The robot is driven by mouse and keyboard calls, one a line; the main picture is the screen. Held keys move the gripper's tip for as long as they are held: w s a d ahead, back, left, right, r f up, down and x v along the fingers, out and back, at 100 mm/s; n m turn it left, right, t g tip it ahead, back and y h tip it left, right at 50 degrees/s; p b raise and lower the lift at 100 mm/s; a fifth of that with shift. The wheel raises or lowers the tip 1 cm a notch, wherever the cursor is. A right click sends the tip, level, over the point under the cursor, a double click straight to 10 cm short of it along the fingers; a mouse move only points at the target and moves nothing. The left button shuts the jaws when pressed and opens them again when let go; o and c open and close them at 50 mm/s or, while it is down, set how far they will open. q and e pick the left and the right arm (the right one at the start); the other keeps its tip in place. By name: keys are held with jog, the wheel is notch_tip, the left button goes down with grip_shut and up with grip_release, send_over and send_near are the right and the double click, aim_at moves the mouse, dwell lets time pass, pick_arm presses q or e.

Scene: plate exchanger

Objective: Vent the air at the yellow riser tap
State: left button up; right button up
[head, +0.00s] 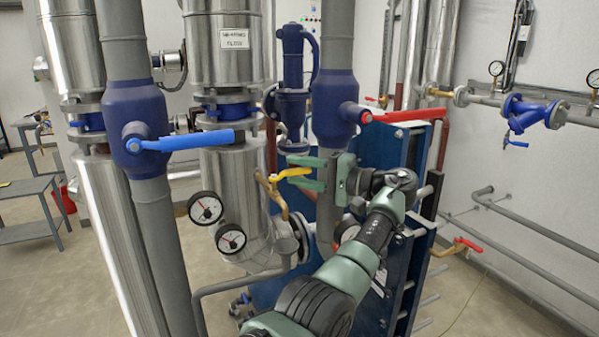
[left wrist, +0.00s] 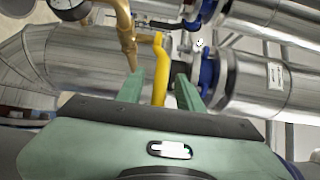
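The riser tap has a brass body (head: 276,192) and a yellow lever (head: 294,173), in front of the silver-clad pipe in the head view. In the left wrist view the brass body (left wrist: 125,25) stands upper left and the yellow lever (left wrist: 160,65) runs down between my fingers. My left gripper (head: 303,172) has its green fingers on both sides of the lever's end. In the left wrist view my left gripper (left wrist: 159,92) is open, with gaps beside the lever. Whether a finger touches it I cannot tell. My right gripper is not in view.
A blue-handled valve (head: 187,141) and a red-handled valve (head: 400,116) sit on grey pipes above the tap. Two dial gauges (head: 205,208) are left of it. The blue plate exchanger (head: 385,230) stands close behind my left arm. Open floor lies at the left.

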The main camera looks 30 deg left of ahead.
aim_at(306, 173)
pick_arm(q)
jog(key=d, duration=0.2)
jog(key=d+b, duration=0.1)
jog(key=d, duration=0.1)
jog(key=w+d+b, duration=0.1)
jog(key=d, duration=0.1)
jog(key=shift+d, duration=0.3)
jog(key=shift+d+b, duration=0.4)
jog(key=shift+d, duration=0.15)
